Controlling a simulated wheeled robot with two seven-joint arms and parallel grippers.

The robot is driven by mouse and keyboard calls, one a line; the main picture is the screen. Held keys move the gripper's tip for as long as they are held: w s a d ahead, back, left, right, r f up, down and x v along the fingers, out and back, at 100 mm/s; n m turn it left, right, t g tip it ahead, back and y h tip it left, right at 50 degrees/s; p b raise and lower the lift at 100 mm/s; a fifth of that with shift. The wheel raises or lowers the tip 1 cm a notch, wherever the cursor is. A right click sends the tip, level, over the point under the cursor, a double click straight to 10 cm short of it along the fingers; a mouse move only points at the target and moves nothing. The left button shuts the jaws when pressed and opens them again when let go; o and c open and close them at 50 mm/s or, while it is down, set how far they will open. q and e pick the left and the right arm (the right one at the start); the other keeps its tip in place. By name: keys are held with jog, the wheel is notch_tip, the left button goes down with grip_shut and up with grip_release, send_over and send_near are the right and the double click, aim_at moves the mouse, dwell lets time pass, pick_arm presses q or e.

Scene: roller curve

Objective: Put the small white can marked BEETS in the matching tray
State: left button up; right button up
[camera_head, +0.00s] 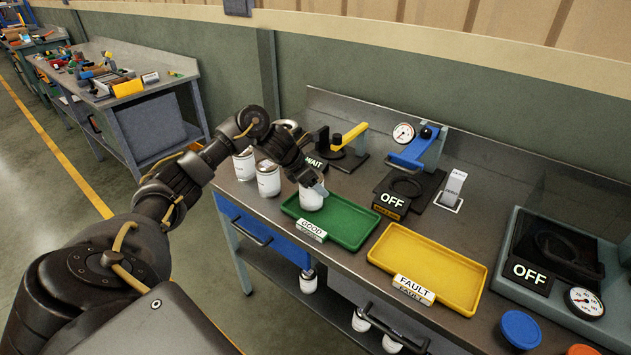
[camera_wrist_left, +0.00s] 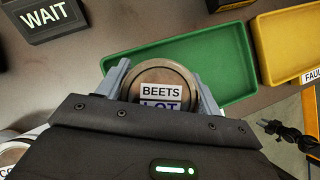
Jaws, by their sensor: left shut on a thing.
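My left gripper (camera_head: 314,183) is shut on a small white can (camera_head: 312,197). In the left wrist view the can's lid (camera_wrist_left: 160,84) reads BEETS between the two fingers. The can is upright at the left end of the green tray (camera_head: 350,234), which carries a GOOD label (camera_head: 311,229). I cannot tell whether the can's base touches the tray. The yellow tray (camera_head: 448,262), labelled FAULT (camera_head: 413,289), lies to the right of the green one. Both trays look otherwise empty. My right gripper is in neither view.
White cans (camera_head: 267,178) stand left of the green tray, by a WAIT sign (camera_head: 314,163). Behind the trays are a blue-handled device with a gauge (camera_head: 415,148) and an OFF sign (camera_head: 391,201). A second OFF station (camera_head: 555,262) and a blue lid (camera_head: 520,328) are at right.

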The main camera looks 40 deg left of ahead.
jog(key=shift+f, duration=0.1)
pick_arm(q)
jog(key=o, duration=0.8)
jog(key=shift+f, duration=0.15)
jog(key=o, duration=0.5)
jog(key=shift+c, duration=0.2)
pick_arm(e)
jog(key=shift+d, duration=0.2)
pick_arm(q)
jog(key=shift+r, duration=0.3)
jog(key=shift+s+a+r, duration=0.15)
jog(key=shift+s+r, duration=0.05)
jog(key=shift+r, duration=0.05)
jog(key=v, duration=1.1)
jog(key=shift+b, duration=0.35)
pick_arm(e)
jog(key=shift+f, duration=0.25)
